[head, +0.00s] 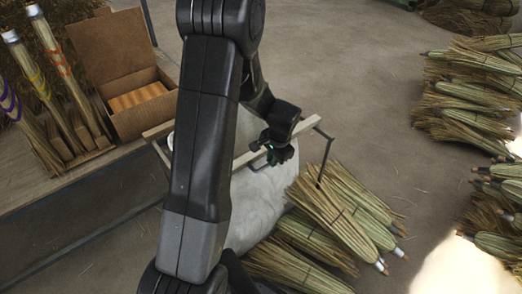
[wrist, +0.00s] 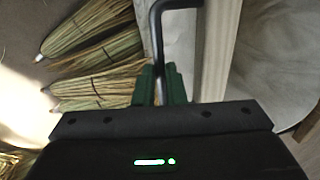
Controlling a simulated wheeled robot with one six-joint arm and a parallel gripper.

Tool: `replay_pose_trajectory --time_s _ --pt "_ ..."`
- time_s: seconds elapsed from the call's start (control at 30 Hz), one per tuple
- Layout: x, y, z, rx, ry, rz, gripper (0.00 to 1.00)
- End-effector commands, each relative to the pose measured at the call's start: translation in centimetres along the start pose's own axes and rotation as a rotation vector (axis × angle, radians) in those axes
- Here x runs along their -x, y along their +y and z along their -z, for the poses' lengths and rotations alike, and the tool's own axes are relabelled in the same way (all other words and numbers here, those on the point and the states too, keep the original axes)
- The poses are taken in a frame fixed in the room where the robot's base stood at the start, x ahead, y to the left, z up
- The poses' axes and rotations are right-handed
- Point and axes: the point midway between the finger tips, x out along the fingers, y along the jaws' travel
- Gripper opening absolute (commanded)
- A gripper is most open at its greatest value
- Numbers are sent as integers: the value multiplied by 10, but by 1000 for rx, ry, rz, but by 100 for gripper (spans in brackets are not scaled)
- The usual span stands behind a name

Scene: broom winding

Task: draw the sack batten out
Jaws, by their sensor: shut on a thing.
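The pale wooden sack batten (head: 303,127) lies along the near right edge of a whitish sack (head: 249,205) in the head view. Its left part is hidden behind my arm. In the wrist view the batten (wrist: 216,45) runs up the picture just right of my jaws. My gripper (head: 279,151) is beside the batten. In the wrist view my green-tipped jaws (wrist: 160,84) are shut on a dark bent metal handle (wrist: 157,40). The handle bends right at its top toward the batten; its join there is cut off. Much of the sack is hidden by my arm.
A second wooden piece (head: 160,130) and a thin dark bent rod (head: 324,155) show at the sack's sides. Broom bundles (head: 335,215) lie close at right. A bench with an open cardboard box (head: 120,70) stands at left. Bare floor (head: 365,110) lies beyond.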

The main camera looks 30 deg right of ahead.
Motion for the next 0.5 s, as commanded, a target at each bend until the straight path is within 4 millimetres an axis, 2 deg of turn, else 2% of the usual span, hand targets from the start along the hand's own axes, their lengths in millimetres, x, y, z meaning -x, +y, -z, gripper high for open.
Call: replay_pose_trajectory --time_s 0.03,0.2,0.33,0.5 --pt "1 13 0 -6 1 0 0" --pt "7 42 0 -3 0 -1 0" --pt "10 53 0 -2 0 0 0" --pt "12 58 0 1 -1 0 0"
